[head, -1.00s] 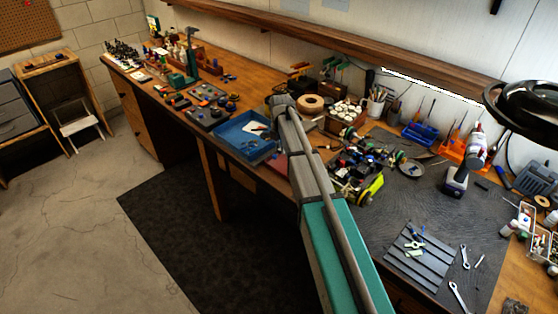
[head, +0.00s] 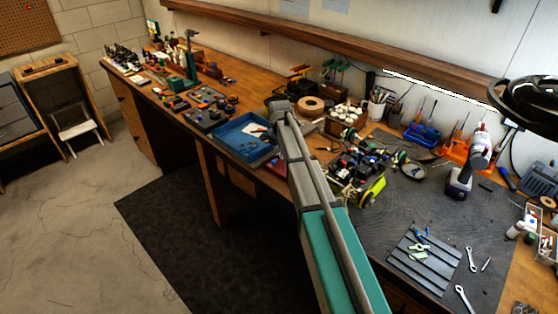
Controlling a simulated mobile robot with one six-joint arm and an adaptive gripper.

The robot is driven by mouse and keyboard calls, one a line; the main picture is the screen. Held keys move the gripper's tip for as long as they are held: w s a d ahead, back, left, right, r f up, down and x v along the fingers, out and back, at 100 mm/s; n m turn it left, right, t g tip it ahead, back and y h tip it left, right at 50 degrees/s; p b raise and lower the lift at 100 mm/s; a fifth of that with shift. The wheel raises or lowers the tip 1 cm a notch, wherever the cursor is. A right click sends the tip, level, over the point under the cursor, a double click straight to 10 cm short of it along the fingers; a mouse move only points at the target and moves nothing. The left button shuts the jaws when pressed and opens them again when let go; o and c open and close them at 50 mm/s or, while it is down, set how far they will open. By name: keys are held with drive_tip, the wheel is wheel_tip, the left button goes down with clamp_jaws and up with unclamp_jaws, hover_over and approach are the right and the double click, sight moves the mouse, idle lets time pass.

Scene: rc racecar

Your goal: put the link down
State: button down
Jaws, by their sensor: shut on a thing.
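I cannot make out the link for certain in the head view. Small green and blue pieces (head: 420,250) lie on a dark ribbed tray (head: 428,268) on the bench mat. My arm reaches from the bottom of the picture up over the bench, and its visible end is by the blue tray (head: 228,150). My gripper is not visible; the arm's upper part hides what lies behind and below it. The partly built car (head: 358,178), with a yellow-green part at its side, sits on the mat just right of my arm.
A screwdriver-like power tool (head: 464,180) stands on the black mat (head: 380,232). Wrenches (head: 472,259) lie right of the ribbed tray. A round dish (head: 414,171) and a tape roll (head: 311,104) are farther back. Bare mat lies between car and ribbed tray.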

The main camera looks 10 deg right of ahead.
drive_tip(key=shift+f+b, duration=0.55)
drive_tip(key=shift+f, duration=0.3)
drive_tip(key=shift+f, duration=0.2)
drive_tip(key=c, duration=0.9)
unclamp_jaws()
drive_tip(key=shift+r, duration=0.1)
drive_tip(key=shift+r, duration=0.1)
wheel_tip(320, 180, up, 12)
drive_tip(key=p, duration=1.2)
drive_tip(key=shift+s, duration=0.1)
